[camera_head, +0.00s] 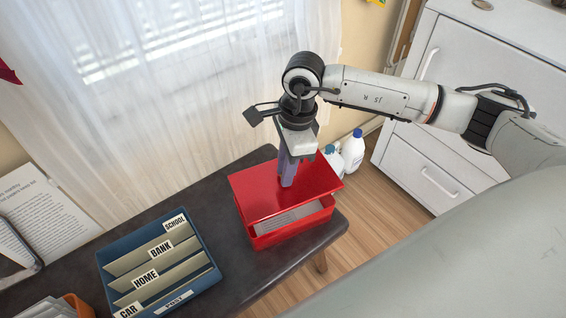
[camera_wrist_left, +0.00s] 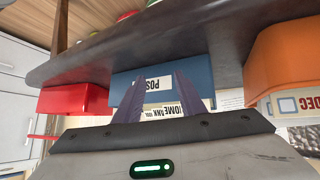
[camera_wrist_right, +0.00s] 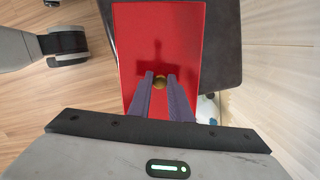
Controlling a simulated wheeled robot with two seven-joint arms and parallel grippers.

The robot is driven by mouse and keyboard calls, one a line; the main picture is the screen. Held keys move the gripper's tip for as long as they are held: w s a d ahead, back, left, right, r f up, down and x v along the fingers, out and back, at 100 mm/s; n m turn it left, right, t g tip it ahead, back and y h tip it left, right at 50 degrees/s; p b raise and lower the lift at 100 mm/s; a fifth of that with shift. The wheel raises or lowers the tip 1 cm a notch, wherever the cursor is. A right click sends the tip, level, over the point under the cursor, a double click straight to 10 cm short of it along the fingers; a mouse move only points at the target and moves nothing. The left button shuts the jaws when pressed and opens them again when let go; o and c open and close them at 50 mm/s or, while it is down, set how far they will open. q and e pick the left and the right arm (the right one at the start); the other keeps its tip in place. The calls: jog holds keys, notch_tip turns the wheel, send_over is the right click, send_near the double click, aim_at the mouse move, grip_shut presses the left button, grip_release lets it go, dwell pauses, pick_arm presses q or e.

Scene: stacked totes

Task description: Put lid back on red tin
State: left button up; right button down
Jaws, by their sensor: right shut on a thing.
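The red tin (camera_head: 285,234) stands open on the dark bench, with grey-white contents showing inside along its front. The flat red lid (camera_head: 265,190) is held above the tin, shifted toward the back and covering most of the opening. My right gripper (camera_head: 287,182) is shut on the lid's gold knob (camera_wrist_right: 159,82). In the upside-down left wrist view, a gap shows between the tin (camera_wrist_left: 72,98) and the thin lid (camera_wrist_left: 45,137). My left gripper (camera_wrist_left: 160,78) is open and empty, facing the blue file box; it is not in the head view.
The blue file box (camera_head: 205,247) with labelled folders stands left of the tin on the bench (camera_head: 245,262). An orange container (camera_head: 78,304) is at the front left. White bottles (camera_head: 353,150) stand behind the tin, near white drawers (camera_head: 430,165). Bare bench lies between file box and tin.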

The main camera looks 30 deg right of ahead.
pick_arm(q)
jog(key=shift+s+f, duration=0.1)
jog(key=shift+s, duration=0.15)
jog(key=shift+f, duration=0.1)
pick_arm(e)
jog(key=shift+a+f, duration=0.1)
